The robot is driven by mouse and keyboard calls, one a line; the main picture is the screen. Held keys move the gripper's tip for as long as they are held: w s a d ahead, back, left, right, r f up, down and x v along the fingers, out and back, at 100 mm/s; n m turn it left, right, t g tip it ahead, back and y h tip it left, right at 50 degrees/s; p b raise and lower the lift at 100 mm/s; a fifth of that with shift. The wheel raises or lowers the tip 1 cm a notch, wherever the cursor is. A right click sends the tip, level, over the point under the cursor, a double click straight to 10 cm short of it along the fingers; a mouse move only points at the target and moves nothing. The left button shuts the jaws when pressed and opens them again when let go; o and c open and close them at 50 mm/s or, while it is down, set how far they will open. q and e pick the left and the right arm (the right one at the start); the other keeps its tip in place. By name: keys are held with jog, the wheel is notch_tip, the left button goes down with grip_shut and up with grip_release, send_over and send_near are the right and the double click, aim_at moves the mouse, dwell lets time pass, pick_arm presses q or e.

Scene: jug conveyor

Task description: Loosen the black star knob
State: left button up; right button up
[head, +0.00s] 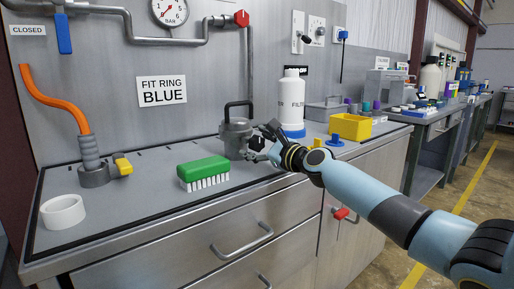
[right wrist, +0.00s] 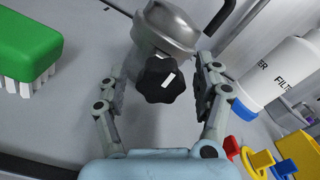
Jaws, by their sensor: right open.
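The black star knob (right wrist: 162,82) sits on the side of a grey metal housing with a lid and black handle; the housing (head: 236,137) stands on the bench in the head view. In the right wrist view a small white mark shows on the knob. My right gripper (right wrist: 158,88) is open, its fingers on either side of the knob; contact is not clear. In the head view the right gripper (head: 262,142) is in front of the housing, and the knob (head: 257,143) is partly hidden by the fingers. My left gripper is not in view.
A green brush (head: 203,170) lies left of the housing. A white filter bottle (head: 291,103) with a blue base and a yellow bin (head: 350,127) stand to the right. An orange hose (head: 58,97) and a white ring (head: 63,212) are at the left.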

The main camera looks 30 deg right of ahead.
jog(key=shift+c, duration=0.4)
jog(key=c, duration=1.1)
